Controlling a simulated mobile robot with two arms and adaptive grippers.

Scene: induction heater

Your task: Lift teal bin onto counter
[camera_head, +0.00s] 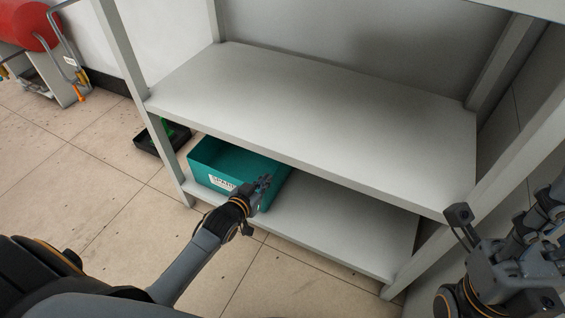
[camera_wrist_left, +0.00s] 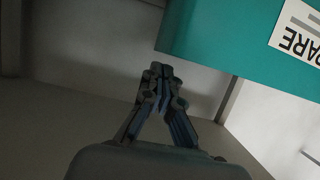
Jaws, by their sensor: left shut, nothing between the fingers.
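The teal bin (camera_head: 215,160) sits on the lower shelf of a grey rack, at its left end, with a white label on its front. My left gripper (camera_head: 265,182) is at the right part of the bin's front in the head view, shut and empty. In the left wrist view, the shut fingers (camera_wrist_left: 161,70) point into the space beside the bin (camera_wrist_left: 225,40), whose labelled side is at the upper right. I cannot tell whether the fingers touch it. My right gripper (camera_head: 462,222) is at the right edge, apart from the bin; its fingers are unclear.
The upper shelf (camera_head: 310,100) is empty and overhangs the bin. The lower shelf (camera_head: 345,225) is bare right of the bin. Rack posts stand at left and right. A black tray (camera_head: 150,142) with something green lies on the floor at left. A red cylinder (camera_head: 28,25) is farther back.

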